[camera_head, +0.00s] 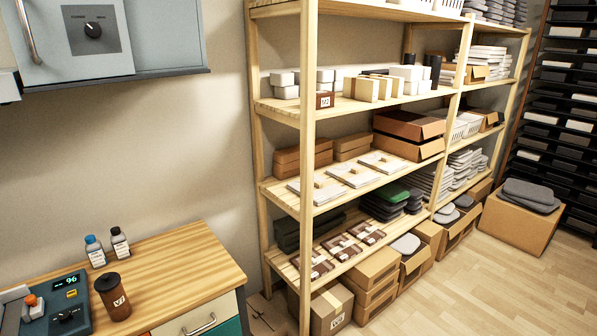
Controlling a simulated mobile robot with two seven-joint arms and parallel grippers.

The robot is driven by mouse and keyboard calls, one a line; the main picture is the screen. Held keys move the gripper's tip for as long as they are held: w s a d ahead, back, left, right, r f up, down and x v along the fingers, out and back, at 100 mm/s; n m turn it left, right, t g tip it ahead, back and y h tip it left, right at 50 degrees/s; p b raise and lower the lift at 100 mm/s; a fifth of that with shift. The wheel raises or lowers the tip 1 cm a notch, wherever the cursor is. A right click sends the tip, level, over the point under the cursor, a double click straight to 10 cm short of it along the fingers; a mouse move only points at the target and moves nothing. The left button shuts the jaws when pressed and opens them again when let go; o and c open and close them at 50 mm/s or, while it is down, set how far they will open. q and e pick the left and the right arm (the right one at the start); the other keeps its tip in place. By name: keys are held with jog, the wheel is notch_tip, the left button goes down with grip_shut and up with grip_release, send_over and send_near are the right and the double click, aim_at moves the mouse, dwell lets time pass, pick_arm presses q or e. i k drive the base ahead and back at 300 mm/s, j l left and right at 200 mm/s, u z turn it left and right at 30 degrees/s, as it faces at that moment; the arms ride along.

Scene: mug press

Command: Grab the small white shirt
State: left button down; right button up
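Three flat white folded items (351,176), which look like folded shirts with tan bands or tags, lie in a row on the middle shelf (268,190) of the wooden rack. I cannot read any size marking, so I cannot tell which is the small white shirt. Neither of my grippers is in view.
A wooden counter (190,268) at lower left holds a dark brown cup (113,298), two small bottles (95,251) and a machine with a display (62,308). Cardboard boxes (375,271) line the rack's bottom. The floor (470,290) at lower right is clear.

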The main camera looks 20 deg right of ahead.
aim_at(353, 174)
jog(key=i+l+u, duration=0.1)
jog(key=l+u, duration=0.25)
jog(key=l, duration=0.15)
jog(key=l+u, duration=0.35)
jog(key=l, duration=0.15)
jog(key=l+u, duration=0.35)
jog(key=l, duration=1.35)
jog(key=k+l+u, duration=0.15)
jog(key=l, duration=0.4)
jog(key=i, duration=0.05)
